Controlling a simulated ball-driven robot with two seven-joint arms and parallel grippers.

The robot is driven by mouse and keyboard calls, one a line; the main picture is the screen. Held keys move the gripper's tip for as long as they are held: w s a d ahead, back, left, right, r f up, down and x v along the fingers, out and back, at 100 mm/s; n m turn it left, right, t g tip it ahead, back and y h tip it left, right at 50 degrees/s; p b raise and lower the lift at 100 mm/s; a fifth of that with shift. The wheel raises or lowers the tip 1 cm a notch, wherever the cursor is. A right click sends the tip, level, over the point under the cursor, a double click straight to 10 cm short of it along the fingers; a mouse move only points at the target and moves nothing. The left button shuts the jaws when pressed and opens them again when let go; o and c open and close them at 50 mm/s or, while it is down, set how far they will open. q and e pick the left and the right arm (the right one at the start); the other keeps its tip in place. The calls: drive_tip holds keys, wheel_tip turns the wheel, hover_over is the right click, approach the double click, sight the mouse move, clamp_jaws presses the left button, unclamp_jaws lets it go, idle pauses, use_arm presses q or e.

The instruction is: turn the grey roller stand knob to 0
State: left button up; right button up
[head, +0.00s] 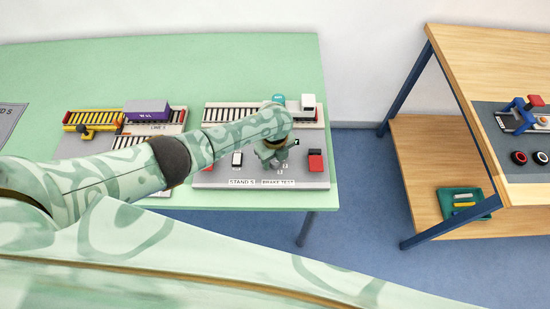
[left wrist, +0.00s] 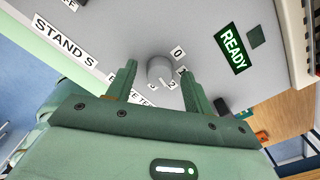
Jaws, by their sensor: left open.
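The grey roller stand knob (left wrist: 160,67) shows in the left wrist view as a round grey cap on the grey panel (head: 215,178). Printed digits 0 (left wrist: 179,53), 1, 2 and 3 run around one side of it; which one it points at I cannot tell. My left gripper (left wrist: 158,71) is open, with one finger on each side of the knob and small gaps visible. In the head view my left gripper (head: 275,152) is over the panel lettered STAND S and BRAKE TEST and hides the knob. My right gripper is not in view.
A green READY sign (left wrist: 233,48) lies beside the knob. A purple wagon (head: 146,111) stands to the left. A wooden bench (head: 490,60) is at right, across a floor gap.

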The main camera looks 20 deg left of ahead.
use_arm(q)
drive_tip(key=shift+c, duration=0.3)
drive_tip(key=c, duration=0.9)
drive_tip(key=shift+n, duration=0.4)
drive_tip(key=n+p, duration=0.1)
drive_tip(key=n, duration=0.1)
drive_tip(key=shift+r+n+p, duration=0.1)
drive_tip(key=shift+n+p, duration=0.3)
drive_tip(key=n+p, duration=0.1)
drive_tip(key=n, duration=0.2)
drive_tip(key=shift+n, duration=0.3)
drive_tip(key=n+p, duration=0.1)
drive_tip(key=n, duration=1.1)
drive_tip(key=shift+n, duration=0.3)
